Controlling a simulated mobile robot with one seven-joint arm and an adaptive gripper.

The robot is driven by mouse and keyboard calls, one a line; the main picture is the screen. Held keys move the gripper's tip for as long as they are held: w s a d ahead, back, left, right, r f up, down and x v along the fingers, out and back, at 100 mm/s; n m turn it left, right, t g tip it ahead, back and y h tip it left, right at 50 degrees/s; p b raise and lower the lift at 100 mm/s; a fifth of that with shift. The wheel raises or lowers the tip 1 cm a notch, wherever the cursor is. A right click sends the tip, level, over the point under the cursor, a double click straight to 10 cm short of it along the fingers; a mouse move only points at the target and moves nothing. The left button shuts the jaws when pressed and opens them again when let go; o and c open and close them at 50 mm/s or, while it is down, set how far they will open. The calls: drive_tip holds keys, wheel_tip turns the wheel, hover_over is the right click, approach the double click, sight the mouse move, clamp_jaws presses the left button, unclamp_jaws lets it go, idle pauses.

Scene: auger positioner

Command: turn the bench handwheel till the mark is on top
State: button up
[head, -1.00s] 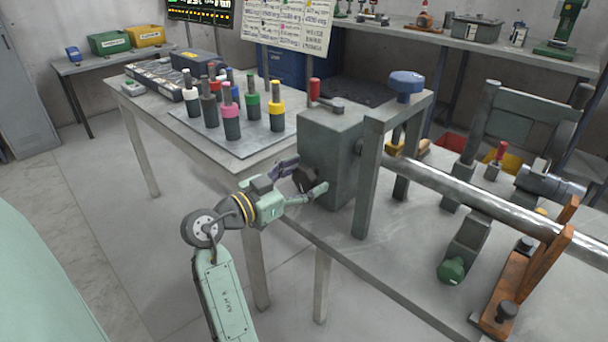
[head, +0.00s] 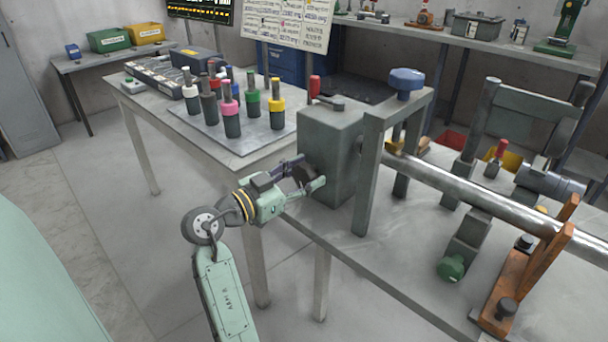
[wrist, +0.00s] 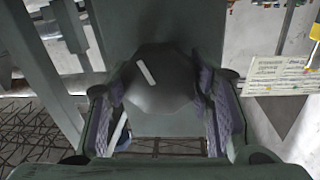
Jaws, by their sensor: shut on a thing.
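The handwheel (wrist: 160,97) is a dark, rounded wheel on the face of a grey box, with a short white mark (wrist: 146,73) on it. In the wrist view the mark lies slightly left of the wheel's middle, tilted with its top to the left. My gripper (wrist: 163,112) has a finger on each side of the wheel and is shut on it. In the head view my gripper (head: 306,174) is at the left face of the grey box (head: 332,150); the wheel is mostly hidden between the fingers there, and the mark does not show.
A grey post frame with a blue knob (head: 406,82) stands right of the box, and a long metal shaft (head: 465,196) runs right across the bench. A plate with several coloured-collar tools (head: 231,112) lies behind my gripper. Open floor is at left.

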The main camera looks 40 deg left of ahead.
drive_tip(key=shift+n, duration=0.4)
drive_tip(key=n, duration=0.3)
drive_tip(key=shift+p, duration=0.35)
drive_tip(key=n+t+p, duration=0.1)
drive_tip(key=n, duration=0.3)
drive_tip(key=shift+r, duration=0.1)
drive_tip(key=n+p, duration=0.3)
drive_tip(key=n, duration=0.1)
drive_tip(key=shift+y, duration=0.4)
drive_tip(key=shift+n+p, duration=0.6)
drive_tip(key=shift+n, duration=0.8)
drive_tip(key=shift+a, duration=0.1)
drive_tip(key=o, duration=1.2)
drive_tip(key=shift+c, duration=0.2)
